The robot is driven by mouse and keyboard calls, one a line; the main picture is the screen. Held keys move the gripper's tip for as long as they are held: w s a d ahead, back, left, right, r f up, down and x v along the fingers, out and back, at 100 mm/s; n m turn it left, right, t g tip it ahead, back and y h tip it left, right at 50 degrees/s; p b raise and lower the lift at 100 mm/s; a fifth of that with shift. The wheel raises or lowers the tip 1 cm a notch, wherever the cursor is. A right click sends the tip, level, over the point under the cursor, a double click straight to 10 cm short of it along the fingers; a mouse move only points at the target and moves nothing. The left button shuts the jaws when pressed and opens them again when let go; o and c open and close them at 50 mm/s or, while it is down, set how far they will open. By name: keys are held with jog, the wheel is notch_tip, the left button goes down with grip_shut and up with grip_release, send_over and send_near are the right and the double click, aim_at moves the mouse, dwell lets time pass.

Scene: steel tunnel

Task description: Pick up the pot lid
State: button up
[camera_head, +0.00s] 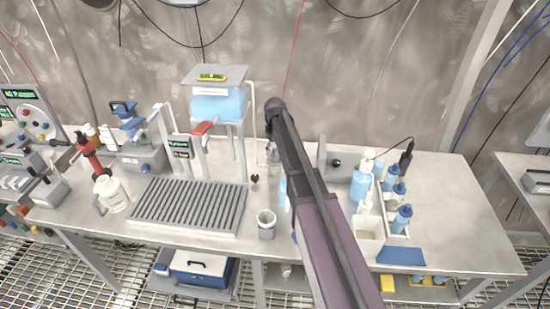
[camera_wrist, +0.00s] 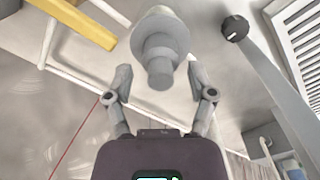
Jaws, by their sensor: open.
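In the wrist view, a pale grey, round, stepped piece with a short knob (camera_wrist: 160,48) looks like the pot lid, but I cannot be sure. My gripper (camera_wrist: 159,72) is open, with one finger on each side of the knob end. The knob points toward the wrist camera, and no finger visibly touches it. In the head view, my arm runs up over the middle of the bench and hides most of the gripper area. A small grey shape (camera_head: 273,152) shows just left of the arm, too small to identify.
The steel bench (camera_head: 460,235) is crowded. A ribbed grey plate (camera_head: 190,205), a white jug (camera_head: 110,193) and a stand with a blue container (camera_head: 218,106) lie left of my arm. A small cup (camera_head: 266,222) stands close by. Blue bottles (camera_head: 360,186) stand right; the bench's right end is clear.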

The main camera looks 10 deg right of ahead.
aim_at(275, 149)
grip_shut()
jog(key=shift+r, duration=0.2)
dwell(0.3)
notch_tip(275, 149, up, 10)
jog(key=p, duration=1)
jog(key=shift+f, duration=0.2)
dwell(0.4)
